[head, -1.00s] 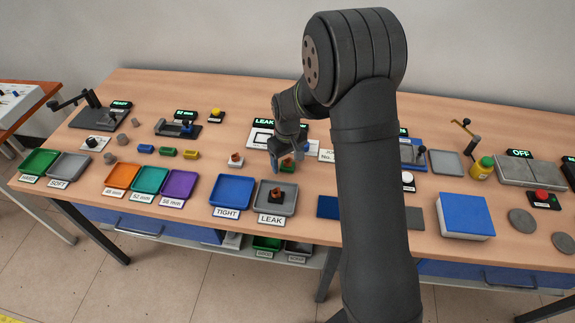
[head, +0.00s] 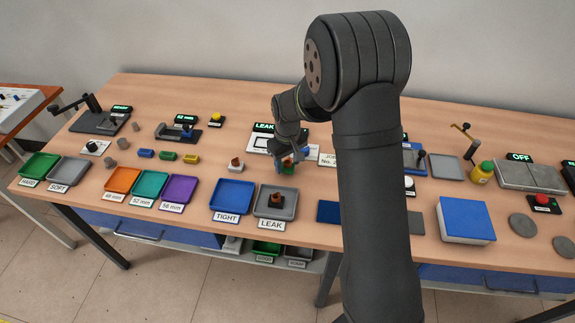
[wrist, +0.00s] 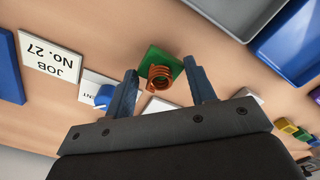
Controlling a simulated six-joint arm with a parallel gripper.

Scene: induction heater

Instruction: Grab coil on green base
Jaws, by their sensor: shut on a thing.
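The copper coil (wrist: 160,77) on its square green base (wrist: 152,55) sits between the two blue fingers of my gripper (wrist: 163,66) in the wrist view. The gripper is shut on it. In the head view my gripper (head: 287,156) is low at the middle of the bench, and the green base (head: 287,169) shows partly under the fingers. The coil is mostly hidden there. I cannot tell whether the base is clear of the bench.
A coil on a white base (head: 236,165) stands close on the left. Another coil (head: 277,197) lies in the grey LEAK tray (head: 291,204), beside the blue TIGHT tray (head: 232,196). The JOB No. 27 sign (wrist: 50,57) is near the gripper. A LEAK display (head: 264,128) stands behind.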

